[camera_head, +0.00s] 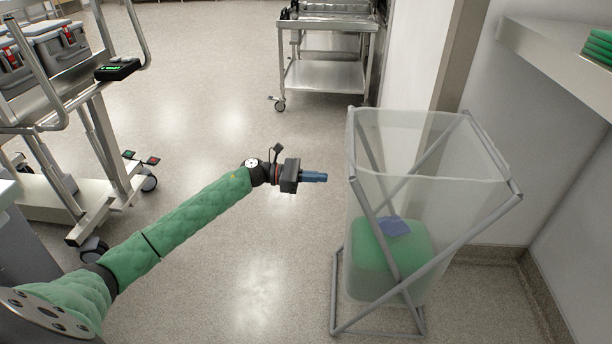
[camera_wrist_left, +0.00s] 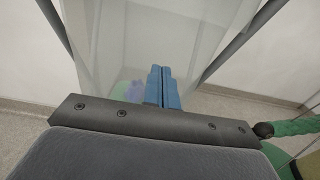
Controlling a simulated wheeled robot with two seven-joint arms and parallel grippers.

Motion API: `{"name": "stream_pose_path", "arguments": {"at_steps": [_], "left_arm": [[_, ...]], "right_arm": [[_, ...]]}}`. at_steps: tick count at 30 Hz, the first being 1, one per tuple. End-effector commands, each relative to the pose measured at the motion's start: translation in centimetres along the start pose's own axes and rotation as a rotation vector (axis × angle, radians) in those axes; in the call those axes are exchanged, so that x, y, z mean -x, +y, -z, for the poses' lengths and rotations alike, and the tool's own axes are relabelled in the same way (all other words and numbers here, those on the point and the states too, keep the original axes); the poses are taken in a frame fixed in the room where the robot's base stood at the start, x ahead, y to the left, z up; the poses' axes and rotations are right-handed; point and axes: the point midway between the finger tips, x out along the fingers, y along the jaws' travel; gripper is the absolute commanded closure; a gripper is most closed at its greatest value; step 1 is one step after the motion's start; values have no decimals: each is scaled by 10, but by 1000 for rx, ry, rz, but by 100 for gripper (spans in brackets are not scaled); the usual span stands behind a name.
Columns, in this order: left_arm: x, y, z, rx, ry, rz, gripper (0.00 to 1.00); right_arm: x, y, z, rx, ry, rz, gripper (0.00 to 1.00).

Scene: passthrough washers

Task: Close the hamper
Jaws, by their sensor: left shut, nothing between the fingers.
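The hamper (camera_head: 440,215) stands at the right in the head view, a translucent bag on a grey crossed-tube frame with its top open. A green bundle and a small blue piece lie inside near its bottom. My left gripper (camera_head: 322,177) is just left of the hamper, level with the upper part of the bag. Its blue fingers (camera_wrist_left: 163,88) are shut with nothing between them and point at the bag in the left wrist view. Whether they touch the bag, I cannot tell. My right gripper is not in view.
A wheeled steel cart (camera_head: 325,75) stands at the back. Another trolley (camera_head: 75,110) with grey cases is at the left. A wall and a shelf (camera_head: 560,55) with green items are at the right. Floor between the trolley and hamper is clear.

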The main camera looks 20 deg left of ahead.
Motion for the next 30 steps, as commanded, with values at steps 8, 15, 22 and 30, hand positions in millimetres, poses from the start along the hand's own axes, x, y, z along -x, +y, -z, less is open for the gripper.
{"name": "stream_pose_path", "arguments": {"at_steps": [8,15,22,30], "left_arm": [[-47,0,-1,2,-2,1,100],[-70,0,0,1,0,-1,100],[-76,0,0,1,-1,-1,100],[-76,0,0,2,-1,-1,100]], "right_arm": [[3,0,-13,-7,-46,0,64],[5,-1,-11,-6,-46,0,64],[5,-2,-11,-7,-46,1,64],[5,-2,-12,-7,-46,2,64]]}}
